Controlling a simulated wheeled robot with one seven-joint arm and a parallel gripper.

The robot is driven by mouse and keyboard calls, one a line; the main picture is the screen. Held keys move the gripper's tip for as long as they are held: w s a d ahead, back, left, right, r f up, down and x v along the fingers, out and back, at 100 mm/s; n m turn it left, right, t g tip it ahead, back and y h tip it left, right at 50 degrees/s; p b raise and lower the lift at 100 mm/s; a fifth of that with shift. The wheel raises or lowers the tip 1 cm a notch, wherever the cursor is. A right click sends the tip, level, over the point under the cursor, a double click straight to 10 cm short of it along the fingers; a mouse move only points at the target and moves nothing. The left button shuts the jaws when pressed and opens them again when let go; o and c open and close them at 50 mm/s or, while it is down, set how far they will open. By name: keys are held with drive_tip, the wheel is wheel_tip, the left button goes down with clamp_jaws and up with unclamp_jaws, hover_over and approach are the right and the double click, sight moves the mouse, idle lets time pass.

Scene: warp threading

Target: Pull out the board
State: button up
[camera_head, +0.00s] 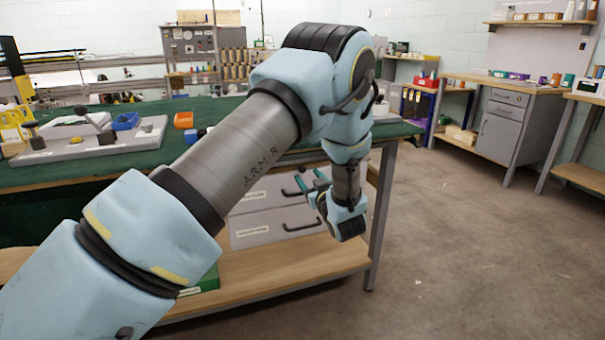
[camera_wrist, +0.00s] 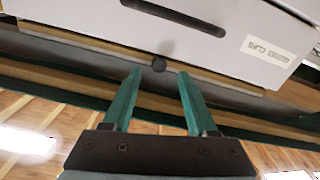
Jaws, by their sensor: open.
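In the wrist view, the thin tan edge of a board (camera_wrist: 215,79) runs beneath a white drawer front. A small dark round knob (camera_wrist: 159,64) sits at this edge. My gripper (camera_wrist: 160,74) is open, its two teal fingers pointing at the board, one on each side of the knob's line. The gap between them looks empty; I cannot tell whether the tips reach the knob's depth. In the head view my gripper (camera_head: 311,184) is low in front of the bench's drawers, beside its right leg. The board and knob cannot be made out there.
The white drawer (camera_wrist: 225,40) has a dark slot handle and label. The green-topped bench (camera_head: 230,110) carries a grey tray (camera_head: 75,152) and small parts. A wooden lower shelf (camera_head: 310,265) runs below the drawers. The bench leg (camera_head: 381,215) is close by; the floor to the right is clear.

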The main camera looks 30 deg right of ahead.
sight(303, 170)
drive_tip(key=shift+w+d, duration=0.15)
drive_tip(key=shift+w, duration=0.8)
drive_tip(key=shift+w+d, duration=0.15)
drive_tip(key=shift+w, duration=0.75)
drive_tip(key=shift+c, duration=0.3)
clamp_jaws()
